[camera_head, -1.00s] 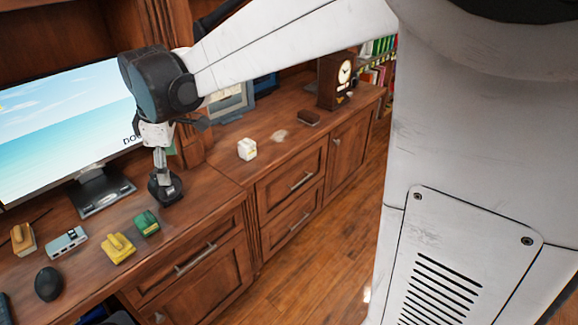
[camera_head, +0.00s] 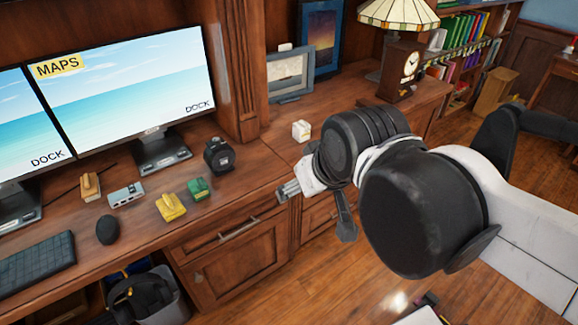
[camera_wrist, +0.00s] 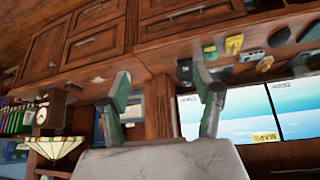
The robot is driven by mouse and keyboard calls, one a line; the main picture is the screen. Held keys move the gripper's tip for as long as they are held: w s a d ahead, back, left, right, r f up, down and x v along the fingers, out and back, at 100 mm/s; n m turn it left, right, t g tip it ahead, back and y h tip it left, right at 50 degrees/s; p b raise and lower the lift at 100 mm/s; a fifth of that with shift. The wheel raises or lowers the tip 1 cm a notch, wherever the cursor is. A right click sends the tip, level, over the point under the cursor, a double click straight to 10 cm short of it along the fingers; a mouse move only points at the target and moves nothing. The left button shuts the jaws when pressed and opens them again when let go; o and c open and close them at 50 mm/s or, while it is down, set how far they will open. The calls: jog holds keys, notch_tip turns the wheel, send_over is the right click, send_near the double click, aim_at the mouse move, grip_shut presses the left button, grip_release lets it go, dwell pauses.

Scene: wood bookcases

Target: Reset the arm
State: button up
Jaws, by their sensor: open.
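My gripper (camera_head: 318,212) is in front of the desk's drawers in the head view, with its two fingers spread apart. In the wrist view my gripper (camera_wrist: 158,85) also shows open, with nothing between the fingers. My arm reaches in from the right edge of the head view, folded toward the camera. The wrist view is turned over, with the drawers at the top and the monitors low on the right. A black rounded object (camera_head: 218,155) stands on the desk, clear of my gripper.
The desk holds a yellow block (camera_head: 171,207), a green block (camera_head: 198,189), a mouse (camera_head: 108,229) and monitors (camera_head: 135,80). A white cube (camera_head: 301,131), a clock (camera_head: 401,71) and a lamp (camera_head: 398,14) stand on the right. Open floor (camera_head: 270,292) lies below.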

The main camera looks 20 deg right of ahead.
jog(key=shift+s+d+f+m, duration=0.2)
jog(key=shift+s+f+m, duration=0.2)
jog(key=shift+s, duration=0.2)
